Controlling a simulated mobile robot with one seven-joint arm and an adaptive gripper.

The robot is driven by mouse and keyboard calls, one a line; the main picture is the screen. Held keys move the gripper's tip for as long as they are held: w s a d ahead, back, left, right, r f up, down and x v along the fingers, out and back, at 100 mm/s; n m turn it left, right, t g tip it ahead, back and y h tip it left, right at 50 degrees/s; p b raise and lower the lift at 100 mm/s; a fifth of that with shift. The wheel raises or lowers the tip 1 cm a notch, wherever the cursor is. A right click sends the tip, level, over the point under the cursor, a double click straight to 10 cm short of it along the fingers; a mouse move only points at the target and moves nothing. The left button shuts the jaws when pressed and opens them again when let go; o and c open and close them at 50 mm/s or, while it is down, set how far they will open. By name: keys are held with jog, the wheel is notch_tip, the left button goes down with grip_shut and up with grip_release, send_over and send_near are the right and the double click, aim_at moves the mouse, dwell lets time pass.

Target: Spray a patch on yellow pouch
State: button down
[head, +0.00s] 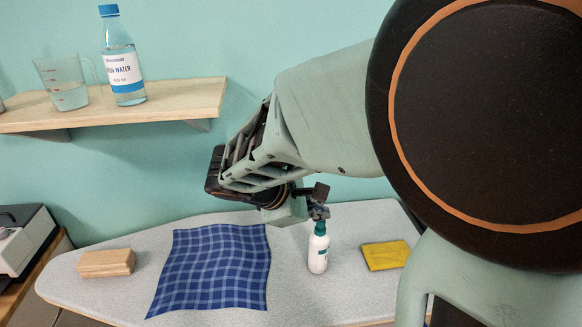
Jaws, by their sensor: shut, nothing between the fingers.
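The yellow pouch (386,255) lies flat on the grey ironing board (215,311), at its right side. A white bottle (318,253) with a green collar stands upright on the board, left of the pouch. A dark part shows at the bottle's top, and I cannot tell where bottle and fingers meet there. My gripper (318,203) is just above the bottle's top, shut with nothing held. Whether it touches the bottle is unclear. No patch is distinguishable on the pouch.
A blue checked cloth (213,268) and a wooden block (106,263) lie on the board to the left. A wall shelf (180,104) holds a water bottle (122,62) and a measuring jug (64,85). A machine (22,240) stands at the far left.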

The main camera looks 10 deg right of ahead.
aim_at(319, 222)
jog(key=shift+f, duration=0.45)
jog(key=shift+s, duration=0.1)
jog(key=shift+r, duration=0.5)
jog(key=shift+r+p, duration=2.5)
jog(key=shift+r, duration=0.45)
